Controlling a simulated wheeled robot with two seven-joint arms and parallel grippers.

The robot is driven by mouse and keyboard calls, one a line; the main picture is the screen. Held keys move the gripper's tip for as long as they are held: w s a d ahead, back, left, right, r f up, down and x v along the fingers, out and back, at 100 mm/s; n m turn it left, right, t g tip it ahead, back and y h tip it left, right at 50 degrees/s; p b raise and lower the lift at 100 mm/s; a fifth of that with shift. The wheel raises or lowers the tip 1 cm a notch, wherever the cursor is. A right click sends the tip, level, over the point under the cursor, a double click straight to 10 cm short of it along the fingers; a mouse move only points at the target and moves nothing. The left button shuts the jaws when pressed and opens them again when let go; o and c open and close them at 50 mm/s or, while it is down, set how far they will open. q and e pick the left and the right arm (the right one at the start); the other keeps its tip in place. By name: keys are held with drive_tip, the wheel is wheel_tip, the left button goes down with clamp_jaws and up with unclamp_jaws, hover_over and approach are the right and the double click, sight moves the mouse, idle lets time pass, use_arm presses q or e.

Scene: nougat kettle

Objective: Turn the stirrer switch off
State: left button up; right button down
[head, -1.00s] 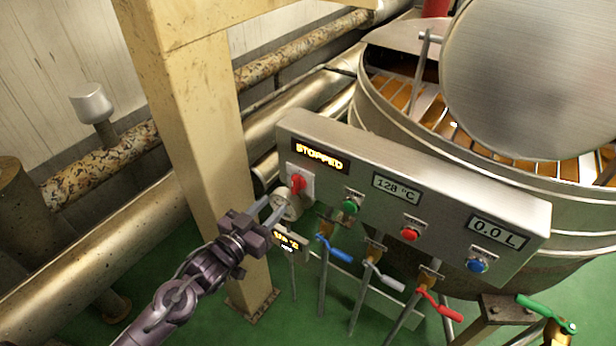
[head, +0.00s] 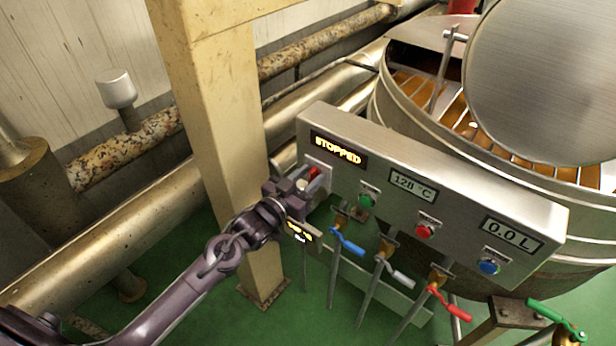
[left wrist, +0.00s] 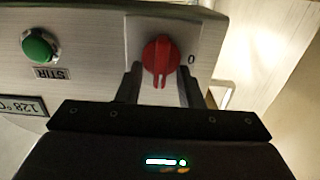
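The stirrer switch is a red rotary knob (head: 314,173) on a pale plate at the left end of the steel control panel (head: 375,150). The display (head: 338,149) above it reads STOPPED. My left gripper (head: 313,184) is at the switch and partly hides it in the head view. In the left wrist view the red knob (left wrist: 160,55) shows between the fingertips of the left gripper (left wrist: 161,70), which are open, one on each side. A "0" mark shows right of the knob; whether the fingers touch it I cannot tell. My right gripper is not in view.
A green button (head: 367,200), a red button (head: 424,231) and a blue button (head: 489,267) sit along the panel. Valves with blue (head: 347,243), grey and red handles stand below. A beige post (head: 225,150) rises left of the panel; the kettle (head: 400,105) is behind.

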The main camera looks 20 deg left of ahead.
use_arm(q)
clamp_jaws()
drive_tip(key=shift+n, duration=0.3)
drive_tip(key=shift+a+r+n+p, duration=0.1)
drive_tip(key=shift+r+n+p, duration=0.05)
drive_tip(key=shift+n+p, duration=0.8)
drive_tip(key=n+p, duration=0.2)
drive_tip(key=n, duration=0.3)
drive_tip(key=f+n+p, duration=0.1)
drive_tip(key=n+p, duration=0.2)
drive_tip(key=n, duration=0.2)
drive_tip(key=a+n+p, duration=0.1)
drive_tip(key=n+p, duration=0.2)
drive_tip(key=n, duration=0.2)
drive_tip(key=shift+w+f, duration=0.2)
drive_tip(key=shift+f, duration=0.05)
drive_tip(key=shift+n, duration=0.35)
